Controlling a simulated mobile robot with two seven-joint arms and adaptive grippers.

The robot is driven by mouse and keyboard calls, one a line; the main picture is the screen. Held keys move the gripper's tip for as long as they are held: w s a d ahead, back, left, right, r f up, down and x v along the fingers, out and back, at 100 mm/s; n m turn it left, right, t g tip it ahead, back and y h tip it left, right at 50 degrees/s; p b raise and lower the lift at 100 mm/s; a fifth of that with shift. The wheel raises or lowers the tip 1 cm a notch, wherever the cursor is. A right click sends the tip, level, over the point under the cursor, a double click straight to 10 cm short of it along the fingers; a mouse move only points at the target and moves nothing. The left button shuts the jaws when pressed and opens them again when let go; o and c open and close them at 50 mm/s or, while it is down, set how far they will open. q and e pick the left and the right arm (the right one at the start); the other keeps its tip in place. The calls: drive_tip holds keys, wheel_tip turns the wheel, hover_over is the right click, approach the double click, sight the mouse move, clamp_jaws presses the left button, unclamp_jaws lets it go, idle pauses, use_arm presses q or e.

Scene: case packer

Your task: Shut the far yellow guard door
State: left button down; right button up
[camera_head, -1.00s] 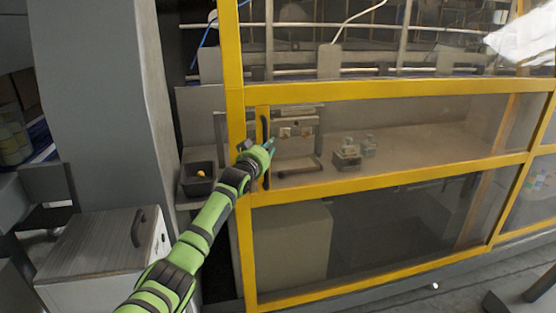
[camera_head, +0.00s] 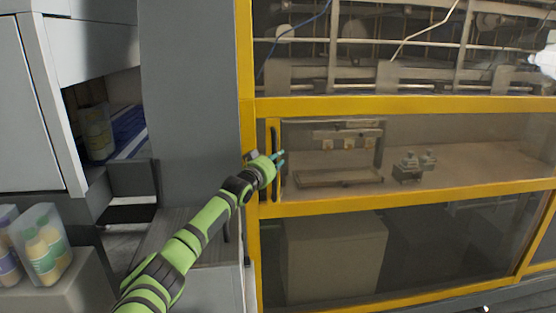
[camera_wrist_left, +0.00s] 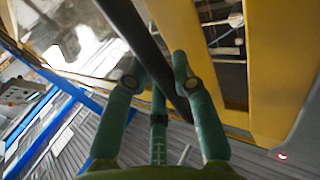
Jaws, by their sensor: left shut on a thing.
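The yellow-framed guard door (camera_head: 400,103) with clear panels stands in front of the machine. Its left edge now appears against the grey column (camera_head: 190,110), with no open gap visible between them. A black vertical handle (camera_head: 275,190) is on the door's left side. My left gripper (camera_head: 279,158) is at this handle, its arm reaching in from the lower left. In the left wrist view the dark handle bar (camera_wrist_left: 140,35) passes between the fingers of my left gripper (camera_wrist_left: 158,76), which is shut on it. My right gripper is not in view.
Behind the panels are metal rails and a small fixture (camera_head: 408,168). At left are a grey cabinet (camera_head: 35,110) and a clear bin of bottles (camera_head: 42,245). An unclear white thing (camera_head: 545,62) shows at the right edge.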

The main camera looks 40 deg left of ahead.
use_arm(q)
drive_tip(key=shift+s+a+r, duration=0.1)
drive_tip(key=shift+a, duration=0.05)
drive_tip(key=c, duration=1)
unclamp_jaws()
drive_tip(key=shift+s+a, duration=0.1)
drive_tip(key=v, duration=1.2)
